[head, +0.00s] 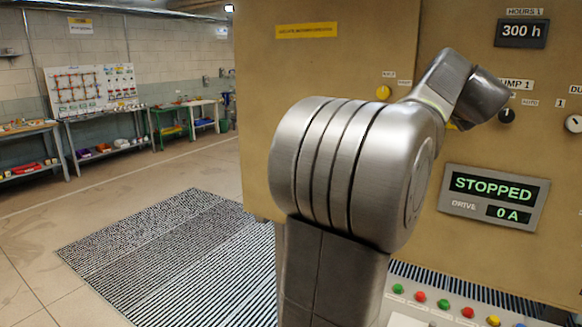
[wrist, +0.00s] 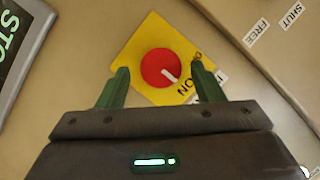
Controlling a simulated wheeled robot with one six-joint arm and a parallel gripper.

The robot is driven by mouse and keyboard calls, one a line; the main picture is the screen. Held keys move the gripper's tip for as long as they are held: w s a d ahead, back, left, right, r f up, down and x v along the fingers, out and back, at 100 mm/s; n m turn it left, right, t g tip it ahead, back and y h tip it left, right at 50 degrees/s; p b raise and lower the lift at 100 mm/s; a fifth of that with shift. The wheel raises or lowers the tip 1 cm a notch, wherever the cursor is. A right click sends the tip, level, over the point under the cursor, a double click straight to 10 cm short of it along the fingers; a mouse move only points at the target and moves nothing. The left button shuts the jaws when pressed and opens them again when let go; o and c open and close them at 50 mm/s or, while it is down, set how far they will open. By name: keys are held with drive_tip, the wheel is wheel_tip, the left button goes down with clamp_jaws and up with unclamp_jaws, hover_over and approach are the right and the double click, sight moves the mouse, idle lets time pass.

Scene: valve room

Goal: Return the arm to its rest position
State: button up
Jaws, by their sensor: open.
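My arm (head: 345,170) is raised and bent in front of the tan control cabinet (head: 335,75), with its wrist end (head: 485,97) close to the panel. My gripper (wrist: 159,83) shows in the wrist view, its two green fingers spread apart with nothing between them that I can see held. A red rotary knob (wrist: 160,68) with a white mark sits on a yellow plate (wrist: 142,48) just beyond the fingertips. I cannot tell the exact gap. In the head view the fingers are hidden.
A display reading STOPPED (head: 490,198) and a row of coloured buttons (head: 443,304) are on the cabinet below the wrist. A black hour display (head: 521,33) is above right. Striped floor matting (head: 170,260) and open floor lie left, with benches (head: 105,125) behind.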

drive_tip(key=shift+w+d, duration=0.2)
drive_tip(key=shift+w, duration=0.6)
drive_tip(key=shift+w+a+f+n+g+h+b, duration=0.15)
drive_tip(key=shift+n+g+h+b, duration=0.55)
drive_tip(key=shift+n, duration=1.45)
drive_tip(key=shift+s+a+r+n+g+h+b, duration=0.1)
drive_tip(key=shift+a+n+g+h+b, duration=0.15)
drive_tip(key=shift+n+g+h, duration=1.05)
drive_tip(key=shift+w+a+f+n+g+h+b, duration=0.15)
drive_tip(key=shift+n+h+b, duration=0.3)
drive_tip(key=shift+n+h, duration=1.7)
drive_tip(key=shift+s+r+n+y, duration=0.1)
drive_tip(key=shift+n+y, duration=0.7)
drive_tip(key=shift+y, duration=0.05)
